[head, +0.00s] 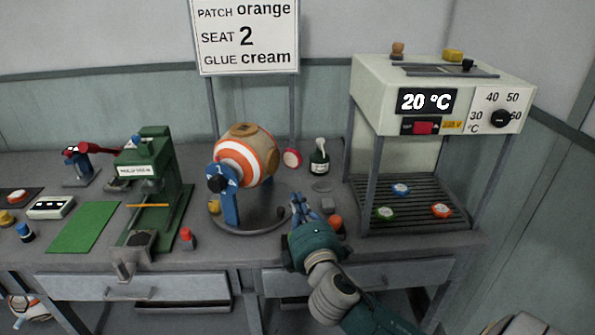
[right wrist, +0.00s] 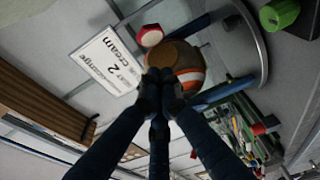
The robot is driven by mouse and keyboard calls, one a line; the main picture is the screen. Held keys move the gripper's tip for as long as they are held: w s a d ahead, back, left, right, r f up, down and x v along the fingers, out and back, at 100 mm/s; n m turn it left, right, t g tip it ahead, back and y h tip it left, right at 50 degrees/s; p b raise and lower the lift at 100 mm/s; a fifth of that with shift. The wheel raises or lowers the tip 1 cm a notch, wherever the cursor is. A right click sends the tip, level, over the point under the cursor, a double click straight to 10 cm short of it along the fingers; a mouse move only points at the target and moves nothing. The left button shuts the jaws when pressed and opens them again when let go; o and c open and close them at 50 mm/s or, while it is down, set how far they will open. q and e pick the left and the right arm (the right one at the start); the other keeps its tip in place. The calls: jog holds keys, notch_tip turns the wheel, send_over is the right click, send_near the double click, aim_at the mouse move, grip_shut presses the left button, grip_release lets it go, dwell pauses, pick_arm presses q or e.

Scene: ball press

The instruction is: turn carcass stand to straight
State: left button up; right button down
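The stand looks turned at an angle to the bench edge. My right gripper (head: 299,206) is over the bench just right of the base ring. In the right wrist view its fingertips (right wrist: 160,84) are together, in front of the carcass (right wrist: 188,66); I see nothing between them. Contact with the stand cannot be told. My left gripper is not in view.
A green press (head: 155,185) stands left of the stand. A heater cabinet (head: 440,95) reading 20 °C stands at the right, with several coloured pucks on its rack. A dark green jar (head: 319,163) and a red-rimmed puck (head: 292,158) are behind my gripper. A sign (head: 245,38) stands behind.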

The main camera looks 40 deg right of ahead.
jog(key=b, duration=0.2)
send_near(294, 162)
jog(key=w+a, duration=0.2)
jog(key=w, duration=0.2)
jog(key=d, duration=0.2)
jog(key=w+d, duration=0.1)
jog(key=d, duration=0.1)
